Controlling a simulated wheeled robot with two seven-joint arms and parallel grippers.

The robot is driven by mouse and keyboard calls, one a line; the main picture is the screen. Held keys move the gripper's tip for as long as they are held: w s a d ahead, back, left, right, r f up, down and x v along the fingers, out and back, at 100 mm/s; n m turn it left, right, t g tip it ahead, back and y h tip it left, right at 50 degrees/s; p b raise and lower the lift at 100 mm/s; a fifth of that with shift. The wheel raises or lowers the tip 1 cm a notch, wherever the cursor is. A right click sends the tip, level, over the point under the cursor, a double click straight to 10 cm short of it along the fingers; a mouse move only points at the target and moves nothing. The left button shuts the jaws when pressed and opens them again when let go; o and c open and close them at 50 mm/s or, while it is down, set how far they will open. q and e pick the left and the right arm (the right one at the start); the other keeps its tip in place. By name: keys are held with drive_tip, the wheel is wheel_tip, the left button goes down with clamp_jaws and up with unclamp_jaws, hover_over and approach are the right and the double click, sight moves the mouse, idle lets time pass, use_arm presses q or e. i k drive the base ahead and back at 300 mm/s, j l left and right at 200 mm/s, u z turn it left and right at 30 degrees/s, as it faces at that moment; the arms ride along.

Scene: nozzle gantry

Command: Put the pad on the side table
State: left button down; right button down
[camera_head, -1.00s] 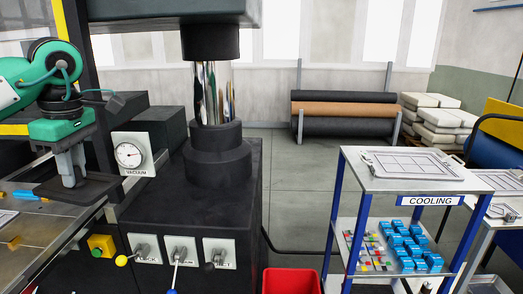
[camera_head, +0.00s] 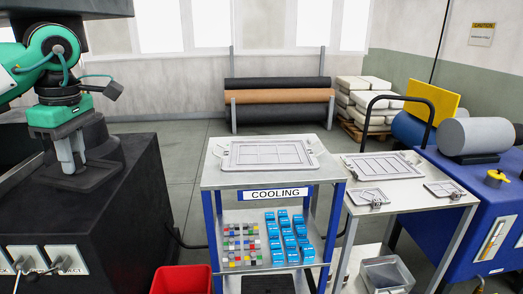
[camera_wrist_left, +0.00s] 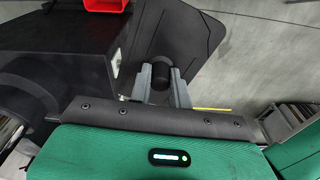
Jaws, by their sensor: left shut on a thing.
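The pad (camera_head: 98,176) is a flat dark plate with a short black knob. My left gripper (camera_head: 71,162) points down at the left of the head view and is shut on the knob, holding the pad level. In the left wrist view the pad (camera_wrist_left: 190,38) extends beyond my left gripper (camera_wrist_left: 160,82), whose grey fingers are on either side of the knob. A light grey side table (camera_head: 440,190) stands right of the cooling rack, with a large framed plate and two small ones on top. My right gripper is not in view.
The cooling rack (camera_head: 228,180) stands in the middle, with a framed plate on top and coloured blocks below. A red bin (camera_head: 181,280) is on the floor at its left. A black machine (camera_head: 125,225) is beneath my left arm.

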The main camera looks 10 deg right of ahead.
sight(408, 194)
drive_tip(key=i+l, duration=0.15)
drive_tip(key=l, duration=0.4)
drive_tip(key=i+l+z, duration=0.15)
drive_tip(key=l, duration=0.45)
drive_tip(key=i+l, duration=0.2)
drive_tip(key=l, duration=0.35)
drive_tip(key=i+l+z, duration=0.1)
drive_tip(key=l, duration=0.45)
drive_tip(key=i+l, duration=0.3)
drive_tip(key=l, duration=0.25)
drive_tip(key=i+l+z, duration=0.15)
drive_tip(key=l, duration=0.35)
drive_tip(key=i+l, duration=0.3)
drive_tip(key=l, duration=0.25)
drive_tip(key=i+l+z, duration=0.1)
drive_tip(key=i+l, duration=0.15)
drive_tip(key=l, duration=0.25)
